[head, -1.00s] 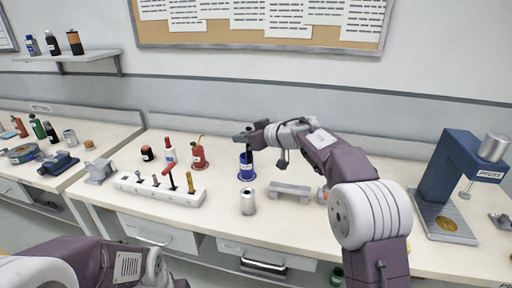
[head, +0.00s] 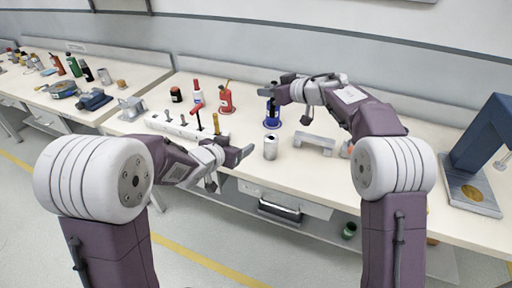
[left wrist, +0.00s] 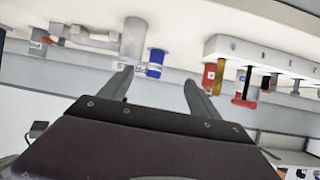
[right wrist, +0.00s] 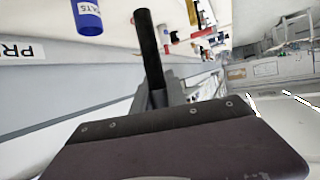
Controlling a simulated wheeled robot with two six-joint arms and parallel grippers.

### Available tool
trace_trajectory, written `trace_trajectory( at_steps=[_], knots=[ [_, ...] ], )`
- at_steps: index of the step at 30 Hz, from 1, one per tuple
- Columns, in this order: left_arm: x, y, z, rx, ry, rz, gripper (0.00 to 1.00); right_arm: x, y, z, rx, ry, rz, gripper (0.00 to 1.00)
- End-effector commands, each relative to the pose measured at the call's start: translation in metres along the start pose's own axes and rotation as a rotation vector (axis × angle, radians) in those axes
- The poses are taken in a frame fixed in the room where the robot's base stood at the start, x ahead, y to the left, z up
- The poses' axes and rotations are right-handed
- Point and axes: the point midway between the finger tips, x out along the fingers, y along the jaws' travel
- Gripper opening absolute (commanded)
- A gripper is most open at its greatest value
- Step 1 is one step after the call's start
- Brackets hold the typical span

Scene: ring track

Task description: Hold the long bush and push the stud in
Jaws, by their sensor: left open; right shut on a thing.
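My right gripper (head: 272,92) is shut on a black rod (right wrist: 148,45), which looks like the stud. In the head view it hangs near the blue labelled cup (head: 271,123); in the right wrist view the cup (right wrist: 88,17) is apart from the rod. My left gripper (head: 243,153) is open and empty, in front of the bench edge, left of a grey upright cylinder (head: 270,148). In the left wrist view this cylinder (left wrist: 134,40) lies beyond the fingers. A brass cylinder (left wrist: 220,75) stands in the white rack (left wrist: 265,52). I cannot tell which is the long bush.
The white rack (head: 160,122) also holds a red-handled tool (head: 198,112) and small pegs. A grey bracket (head: 315,142) stands right of the cylinder. A blue press (head: 470,165) is at the right. The bench front between bracket and press is mostly clear.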

Motion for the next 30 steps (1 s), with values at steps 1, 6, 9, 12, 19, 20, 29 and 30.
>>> trace_trajectory(
  at_steps=[1, 6, 9, 12, 19, 20, 29, 30],
  knots=[
    [0.016, 0.015, -0.013, 0.039, 0.067, 0.082, 0.72, 0.0, 0.0, 0.0, 0.0, 0.001, 0.0, 0.0],
    [0.052, 0.046, -0.001, 0.121, 0.11, 0.257, 0.72, 0.0, 0.0, 0.0, 0.0, 0.001, 0.0, 0.0],
    [0.06, 0.046, 0.016, 0.106, 0.078, 0.261, 0.72, 0.0, 0.0, -0.001, 0.0, 0.001, 0.0, 0.0],
    [0.062, 0.046, 0.022, 0.1, 0.067, 0.262, 0.72, 0.0, 0.0, -0.001, 0.0, 0.001, 0.0, 0.0],
    [0.08, 0.051, 0.021, 0.101, 0.066, 0.262, 0.72, 0.0, 0.0, 0.0, 0.0, 0.001, 0.0, 0.0],
    [0.085, 0.052, 0.021, 0.101, 0.065, 0.262, 0.72, 0.0, 0.0, 0.0, 0.0, 0.001, 0.0, 0.0],
    [0.15, 0.07, 0.017, 0.101, 0.066, 0.261, 0.72, 0.0, 0.0, -0.001, 0.0, 0.001, 0.0, 0.0],
    [0.157, 0.071, 0.017, 0.1, 0.066, 0.26, 0.72, 0.0, 0.0, -0.001, 0.0, 0.001, 0.0, 0.0]
  ],
)
